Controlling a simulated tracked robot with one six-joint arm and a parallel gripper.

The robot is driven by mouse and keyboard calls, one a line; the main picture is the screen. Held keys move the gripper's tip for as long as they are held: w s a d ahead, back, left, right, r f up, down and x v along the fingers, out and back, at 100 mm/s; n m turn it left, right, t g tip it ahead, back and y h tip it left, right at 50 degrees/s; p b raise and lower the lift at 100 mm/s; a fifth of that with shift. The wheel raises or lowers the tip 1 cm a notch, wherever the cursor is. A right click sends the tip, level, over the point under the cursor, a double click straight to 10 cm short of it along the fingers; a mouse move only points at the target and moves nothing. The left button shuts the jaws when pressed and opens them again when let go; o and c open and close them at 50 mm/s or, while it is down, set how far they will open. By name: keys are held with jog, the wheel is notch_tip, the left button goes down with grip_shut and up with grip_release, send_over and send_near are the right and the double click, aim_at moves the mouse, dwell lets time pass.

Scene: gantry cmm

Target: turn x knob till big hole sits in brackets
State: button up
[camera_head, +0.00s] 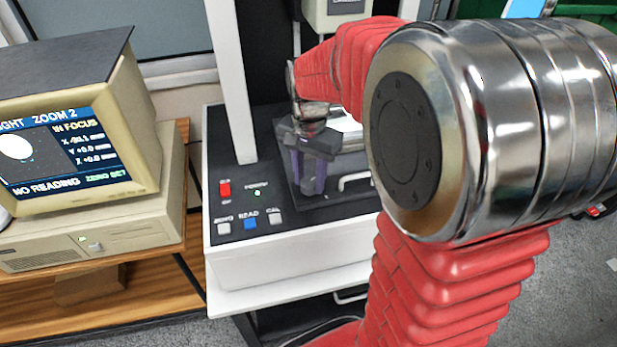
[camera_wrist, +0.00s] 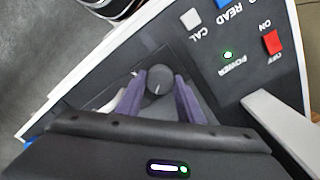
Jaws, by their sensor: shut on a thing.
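My gripper (camera_wrist: 158,97) is shut on a dark round knob (camera_wrist: 159,78) with a white index mark, its purple fingers on either side of it in the wrist view. In the head view my gripper (camera_head: 308,182) points down at the machine's black deck, and the knob is hidden there. The monitor screen (camera_head: 62,152) at the left shows a bright white round hole at its left side, cut by the picture edge. The screen reads ZOOM 2, IN FOCUS, NO READING and ZERO SET, with an X value that looks like -80.1. No brackets can be made out clearly.
The machine's front panel has a red power switch (camera_head: 225,188), a lit green light (camera_head: 257,192), a blue READ button (camera_head: 250,223), and grey ZERO and CAL (camera_head: 274,217) buttons. A white column (camera_head: 232,80) rises close to my gripper. My red arm covers the machine's right side.

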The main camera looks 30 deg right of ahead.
aim_at(309, 181)
dwell(0.3)
jog(key=o, duration=1.1)
notch_tip(309, 181, up, 14)
jog(key=shift+f, duration=0.15)
dwell(0.6)
